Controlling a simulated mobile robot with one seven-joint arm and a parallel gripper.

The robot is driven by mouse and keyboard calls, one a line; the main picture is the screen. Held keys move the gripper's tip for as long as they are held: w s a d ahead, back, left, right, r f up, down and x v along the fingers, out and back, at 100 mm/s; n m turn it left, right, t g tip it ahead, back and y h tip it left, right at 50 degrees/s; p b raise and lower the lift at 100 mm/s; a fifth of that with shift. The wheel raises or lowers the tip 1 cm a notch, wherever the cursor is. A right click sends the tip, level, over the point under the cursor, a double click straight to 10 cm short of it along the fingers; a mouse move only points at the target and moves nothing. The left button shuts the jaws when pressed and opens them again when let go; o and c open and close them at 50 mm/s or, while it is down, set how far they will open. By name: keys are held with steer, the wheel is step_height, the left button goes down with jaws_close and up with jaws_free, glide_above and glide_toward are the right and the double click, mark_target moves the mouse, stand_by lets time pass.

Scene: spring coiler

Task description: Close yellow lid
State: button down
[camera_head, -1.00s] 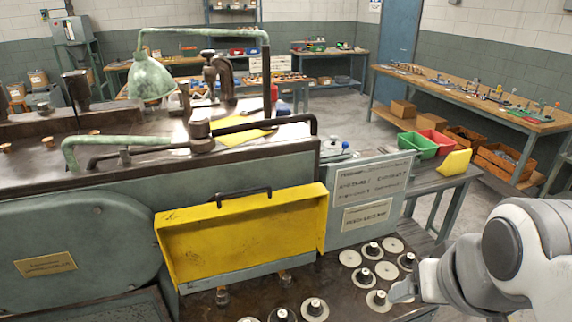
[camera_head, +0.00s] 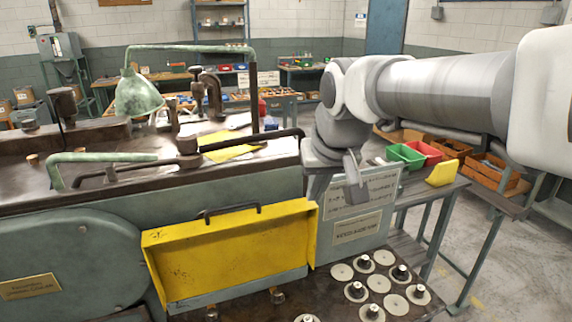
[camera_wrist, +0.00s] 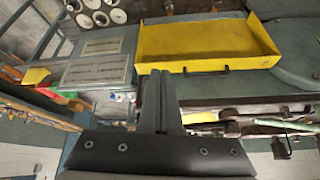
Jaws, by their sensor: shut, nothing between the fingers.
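The yellow lid (camera_head: 228,258) is a shallow tray-like panel with raised rims, hanging tilted on the front of the green coiler machine. A black bar handle (camera_head: 231,212) sits at its top edge. The lid also shows in the wrist view (camera_wrist: 205,42), with its handle (camera_wrist: 205,71) along the lower edge there. My gripper (camera_head: 353,182) is above and to the right of the lid, in front of the label plates, apart from lid and handle. In the wrist view my fingers (camera_wrist: 160,88) are together and empty, beside the lid's left end.
Label plates (camera_head: 357,228) stand right of the lid. A dark curved bar (camera_head: 250,143) and a green lamp (camera_head: 137,93) rise above the machine top. Knobs and pale discs (camera_head: 379,283) cover the surface below right. Green and red bins (camera_head: 405,155) stand on a side table.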

steer(key=w+a+f+n, duration=0.1)
steer(key=w+a, duration=0.5)
steer(key=a, duration=0.5)
steer(key=n+p, duration=0.1)
glide_above(226, 218)
steer(key=shift+y, duration=0.4)
step_height(226, 218, down, 11)
steer(key=shift+a+r, duration=0.1)
steer(key=shift+r, duration=0.1)
steer(key=shift+f, duration=0.15)
steer(key=shift+s+f, duration=0.1)
